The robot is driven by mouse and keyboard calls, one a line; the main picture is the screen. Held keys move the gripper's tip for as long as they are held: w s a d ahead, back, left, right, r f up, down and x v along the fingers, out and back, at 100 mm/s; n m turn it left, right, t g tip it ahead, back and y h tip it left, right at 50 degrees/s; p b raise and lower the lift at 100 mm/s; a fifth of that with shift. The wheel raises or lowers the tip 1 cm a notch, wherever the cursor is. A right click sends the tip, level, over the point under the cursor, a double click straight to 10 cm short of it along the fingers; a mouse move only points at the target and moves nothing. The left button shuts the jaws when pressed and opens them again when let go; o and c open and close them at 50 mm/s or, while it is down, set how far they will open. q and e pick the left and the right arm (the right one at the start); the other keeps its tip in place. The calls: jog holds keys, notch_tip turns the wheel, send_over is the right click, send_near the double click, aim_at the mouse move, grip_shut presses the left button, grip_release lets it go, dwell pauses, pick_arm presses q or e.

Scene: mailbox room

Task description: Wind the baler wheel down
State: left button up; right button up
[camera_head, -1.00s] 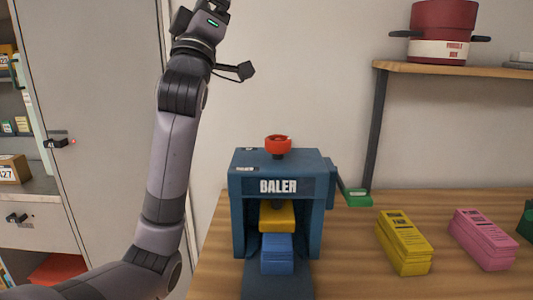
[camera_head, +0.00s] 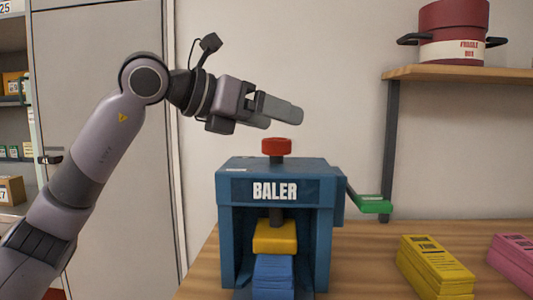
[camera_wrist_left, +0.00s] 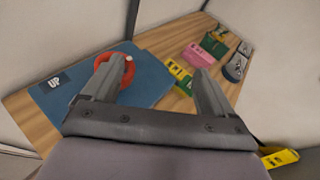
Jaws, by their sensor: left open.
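The blue baler (camera_head: 275,190) stands on the wooden table with its red wheel (camera_head: 276,147) on top. Inside its frame, a yellow press block (camera_head: 275,237) sits just above a blue stack (camera_head: 273,272). My left gripper (camera_head: 292,113) is open and empty, above the wheel and apart from it in the head view. In the left wrist view, the open fingers (camera_wrist_left: 155,80) show, and the red wheel (camera_wrist_left: 97,66) lies partly behind the left-hand finger. My right gripper is in neither view.
A green-tipped lever (camera_head: 372,204) sticks out at the baler's right side. A yellow bundle (camera_head: 435,265) and a pink bundle (camera_head: 513,258) lie on the table to the right. A shelf (camera_head: 455,73) with a red pot (camera_head: 453,30) hangs above. A cabinet stands left.

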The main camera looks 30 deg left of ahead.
aim_at(273, 139)
pick_arm(q)
jog(key=a+y, duration=0.1)
jog(key=a+f, duration=0.1)
jog(key=a+f+y, duration=0.1)
jog(key=shift+w+a+n+y, duration=0.3)
jog(key=shift+w+a, duration=0.05)
jog(key=shift+a, duration=0.05)
jog(key=shift+w+a+f, duration=0.15)
jog(key=shift+a+f, duration=0.1)
jog(key=shift+a, duration=0.05)
jog(key=x, duration=0.6)
jog(key=shift+w+f, duration=0.15)
jog(key=shift+w, duration=0.25)
jog(key=c, duration=1)
